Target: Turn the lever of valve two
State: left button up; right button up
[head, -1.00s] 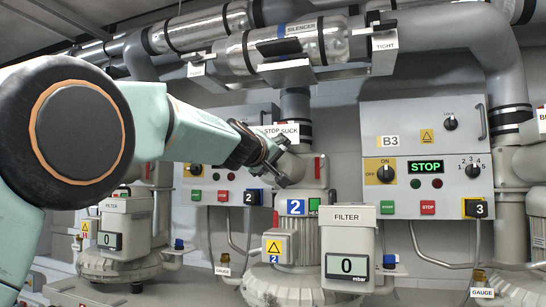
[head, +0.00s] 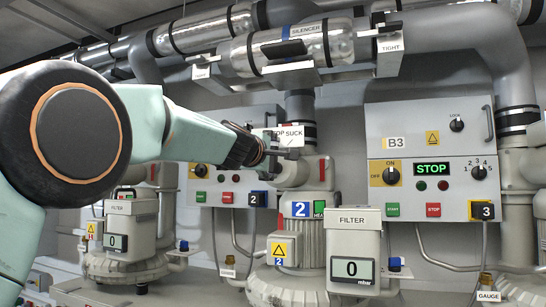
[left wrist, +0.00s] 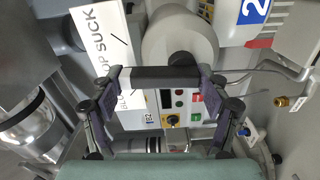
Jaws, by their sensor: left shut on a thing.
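The lever of valve two shows as a dark bar (left wrist: 165,77) across the middle of the left wrist view. My left gripper (head: 279,154) is shut on this bar, one finger at each end of it. In the head view the gripper covers most of the lever, above the blower with the blue 2 sign (head: 300,209). A pale round valve body (left wrist: 180,38) lies just beyond the bar in the wrist view. A white sign plate (head: 291,136) with STOP and SUCK stands right behind the gripper; its lower part is hidden in the wrist view. My right gripper is not in view.
Silencer pipes (head: 290,48) run above the gripper. Control box B3 (head: 405,149) hangs at the right, its display reading STOP. A filter box (head: 352,233) reading 0 stands below right. A second filter box (head: 115,243) stands at the lower left.

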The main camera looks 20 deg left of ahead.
pick_arm(q)
jog(key=shift+a+r+n, duration=0.25)
jog(key=shift+r+n, duration=0.2)
jog(key=shift+n, duration=0.05)
jog(key=o, duration=1.1)
jog(key=shift+w+d+f, duration=0.1)
jog(key=shift+w+f, duration=0.25)
jog(key=shift+f, duration=0.05)
jog(key=shift+o, duration=0.2)
jog(key=shift+s, duration=0.3)
jog(key=shift+w, duration=0.1)
